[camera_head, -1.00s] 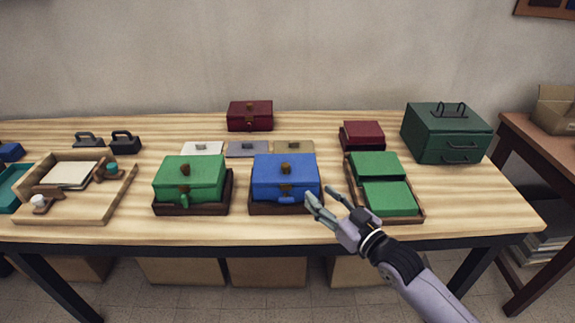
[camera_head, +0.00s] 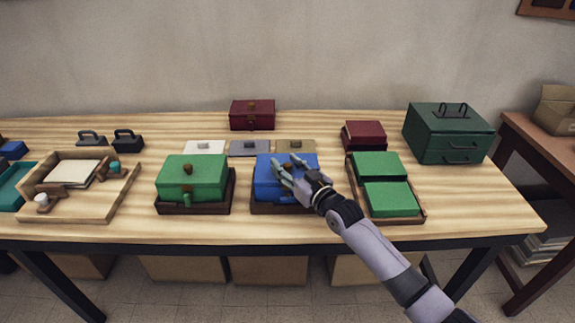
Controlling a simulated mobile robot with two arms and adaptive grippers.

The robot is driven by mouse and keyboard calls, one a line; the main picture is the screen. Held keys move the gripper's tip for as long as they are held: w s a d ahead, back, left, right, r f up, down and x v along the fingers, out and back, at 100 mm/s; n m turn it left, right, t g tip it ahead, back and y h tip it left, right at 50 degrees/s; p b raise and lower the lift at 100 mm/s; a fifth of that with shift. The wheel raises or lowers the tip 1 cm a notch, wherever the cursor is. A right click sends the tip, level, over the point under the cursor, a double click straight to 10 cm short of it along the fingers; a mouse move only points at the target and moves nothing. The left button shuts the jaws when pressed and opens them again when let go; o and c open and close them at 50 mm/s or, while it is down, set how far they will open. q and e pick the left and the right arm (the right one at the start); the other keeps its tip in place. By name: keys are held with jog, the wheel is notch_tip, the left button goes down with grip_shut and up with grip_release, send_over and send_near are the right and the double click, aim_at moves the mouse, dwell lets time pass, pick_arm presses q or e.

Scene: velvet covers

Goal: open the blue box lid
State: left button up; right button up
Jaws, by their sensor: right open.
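The blue box (camera_head: 267,184) sits in a dark brown tray (camera_head: 268,209) at the middle of the table, and its lid looks shut. My right gripper (camera_head: 286,168) is over the right part of the box, with its fingers apart around the top of the lid. The fingers hide the brown knob on the lid and most of the front clasp. I cannot tell whether they touch the knob. My left gripper is not in view.
A green box (camera_head: 190,178) in a similar tray stands to the left. A tray with two green blocks (camera_head: 390,197) lies close on the right. Flat handled plates (camera_head: 249,148) lie behind the blue box, and a dark red box (camera_head: 252,114) stands farther back.

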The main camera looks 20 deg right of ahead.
jog(key=shift+c, duration=0.5)
grip_shut()
dwell(0.4)
